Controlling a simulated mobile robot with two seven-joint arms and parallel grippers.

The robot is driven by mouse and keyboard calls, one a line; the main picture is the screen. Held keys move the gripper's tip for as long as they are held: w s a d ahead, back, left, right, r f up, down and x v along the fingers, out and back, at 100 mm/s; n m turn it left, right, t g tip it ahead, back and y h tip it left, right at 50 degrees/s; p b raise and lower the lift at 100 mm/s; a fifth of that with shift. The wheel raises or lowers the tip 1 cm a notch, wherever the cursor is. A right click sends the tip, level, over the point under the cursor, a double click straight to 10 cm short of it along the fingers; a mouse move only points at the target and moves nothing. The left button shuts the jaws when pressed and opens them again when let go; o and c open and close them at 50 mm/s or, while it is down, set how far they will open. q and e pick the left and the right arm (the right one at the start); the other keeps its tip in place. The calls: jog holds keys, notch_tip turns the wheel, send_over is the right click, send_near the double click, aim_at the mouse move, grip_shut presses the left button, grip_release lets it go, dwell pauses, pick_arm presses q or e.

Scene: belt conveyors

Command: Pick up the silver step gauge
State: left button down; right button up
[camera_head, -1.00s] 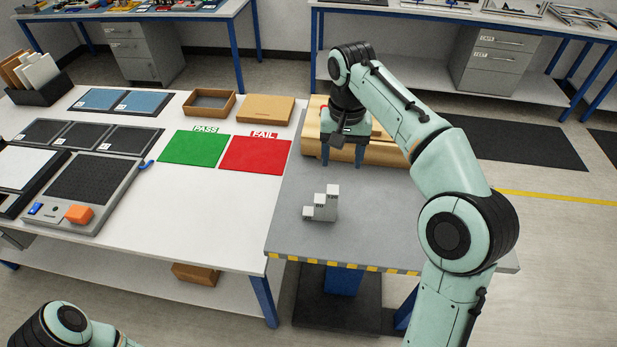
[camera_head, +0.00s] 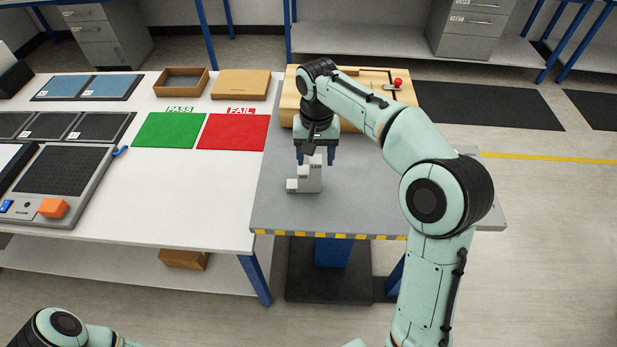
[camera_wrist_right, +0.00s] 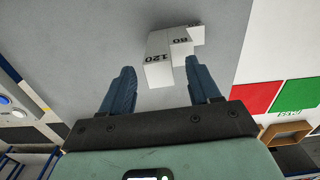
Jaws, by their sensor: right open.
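The silver step gauge (camera_head: 308,178) stands on the grey table, its steps rising to the right in the head view. In the right wrist view the gauge (camera_wrist_right: 160,62) shows the numbers 120 and 80, with its tallest block nearest the fingers. My right gripper (camera_head: 315,158) is open, fingers pointing down at the gauge's tall end. In the wrist view the fingertips (camera_wrist_right: 160,78) lie to either side of the tall block, with gaps visible. I cannot tell whether they reach below its top. My left arm shows at the bottom left; its gripper is out of view.
The grey table (camera_head: 390,205) is clear around the gauge, with a striped front edge. A wooden box with a red knob (camera_head: 398,83) stands behind. Left are the green PASS mat (camera_head: 170,130), red FAIL mat (camera_head: 232,132) and a cardboard box (camera_head: 241,84).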

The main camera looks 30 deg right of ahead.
notch_tip(320, 180, down, 2)
jog(key=shift+s, duration=0.1)
grip_shut()
